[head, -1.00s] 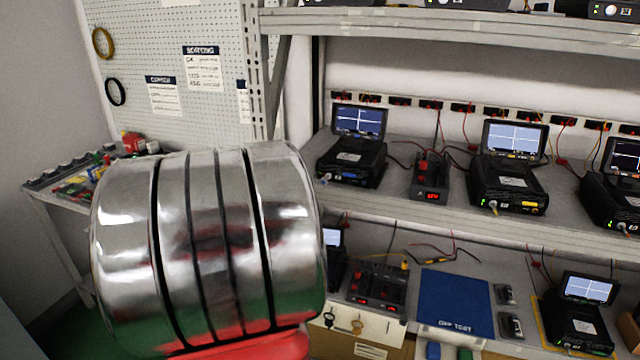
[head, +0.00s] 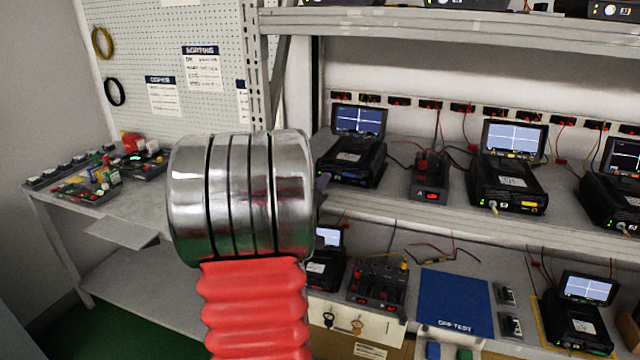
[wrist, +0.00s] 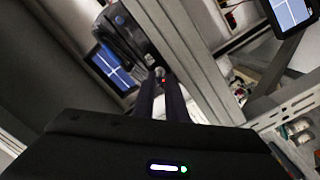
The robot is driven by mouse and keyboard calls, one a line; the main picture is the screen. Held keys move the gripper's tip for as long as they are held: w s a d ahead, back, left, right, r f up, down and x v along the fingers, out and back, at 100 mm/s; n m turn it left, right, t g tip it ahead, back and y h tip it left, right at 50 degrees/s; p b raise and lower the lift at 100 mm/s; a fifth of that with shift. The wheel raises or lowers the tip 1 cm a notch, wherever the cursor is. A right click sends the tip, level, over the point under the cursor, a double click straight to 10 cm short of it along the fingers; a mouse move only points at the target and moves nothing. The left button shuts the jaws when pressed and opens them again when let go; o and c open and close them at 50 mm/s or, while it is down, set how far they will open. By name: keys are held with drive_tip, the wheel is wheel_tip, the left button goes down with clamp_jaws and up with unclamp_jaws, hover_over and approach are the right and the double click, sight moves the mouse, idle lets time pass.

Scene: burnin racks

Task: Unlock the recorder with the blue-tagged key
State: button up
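In the head view several dark recorders with lit screens stand on the middle shelf; the leftmost recorder (head: 350,162) is partly behind my arm. Two small hanging tags or keys, one dark (head: 328,317) and one orange-brown (head: 357,325), show on a pale panel below the lower shelf. I cannot make out a blue tag on either.
A blue mat (head: 455,303) lies on the lower shelf, beside a black unit with red knobs (head: 377,287). A shelf upright (head: 262,80) rises just behind my arm. The left side table (head: 140,205) holds clutter, with clear room at its front.

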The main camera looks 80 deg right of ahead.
drive_tip(key=shift+c, duration=0.2)
clamp_jaws()
drive_tip(key=shift+m, duration=0.3)
drive_tip(key=shift+s+a+f+m, duration=0.1)
drive_tip(key=shift+s+m, duration=0.05)
drive_tip(key=shift+m, duration=2.8)
drive_tip(key=shift+s+d+r+m, duration=0.1)
drive_tip(key=shift+m, duration=2.8)
drive_tip(key=shift+s+a+f+m, duration=0.1)
drive_tip(key=shift+s+m, duration=0.05)
drive_tip(key=shift+m, duration=2.8)
